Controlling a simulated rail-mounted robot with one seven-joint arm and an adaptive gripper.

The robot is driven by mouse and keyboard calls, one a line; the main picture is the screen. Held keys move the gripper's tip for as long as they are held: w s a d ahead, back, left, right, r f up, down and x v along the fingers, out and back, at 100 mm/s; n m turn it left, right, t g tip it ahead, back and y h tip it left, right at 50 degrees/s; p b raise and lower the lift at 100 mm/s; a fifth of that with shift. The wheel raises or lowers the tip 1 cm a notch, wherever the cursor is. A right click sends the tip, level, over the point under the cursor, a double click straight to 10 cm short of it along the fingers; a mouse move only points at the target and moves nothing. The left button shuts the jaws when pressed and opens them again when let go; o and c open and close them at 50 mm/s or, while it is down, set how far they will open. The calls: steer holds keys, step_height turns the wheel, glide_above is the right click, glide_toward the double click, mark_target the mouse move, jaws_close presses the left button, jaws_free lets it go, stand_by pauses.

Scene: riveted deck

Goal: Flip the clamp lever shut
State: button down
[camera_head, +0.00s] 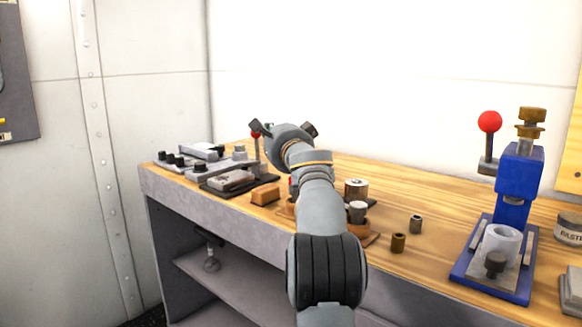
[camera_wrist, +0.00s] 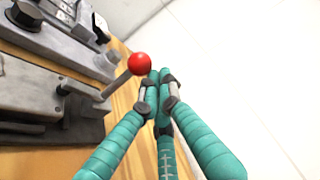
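The clamp (camera_head: 231,180) is a grey metal block on a dark base at the left of the bench. Its lever stands up at the right end, with a red ball knob (camera_head: 256,135) on top. In the wrist view the lever's thin rod (camera_wrist: 116,84) runs from the grey clamp body (camera_wrist: 40,85) to the red ball (camera_wrist: 139,64). My gripper (camera_wrist: 160,76) has teal fingers with their tips drawn together. The tips are just right of the ball, with nothing seen between them; contact cannot be told. In the head view my wrist hides the fingertips.
A grey fixture with black knobs (camera_head: 180,160) lies left of the clamp. A blue press (camera_head: 520,180) with another red-ball lever stands right. The wall is behind.

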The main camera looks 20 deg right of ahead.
steer(key=shift+s+a+b, duration=0.15)
steer(key=shift+a+b, duration=0.1)
steer(key=shift+b, duration=0.05)
stand_by(0.5)
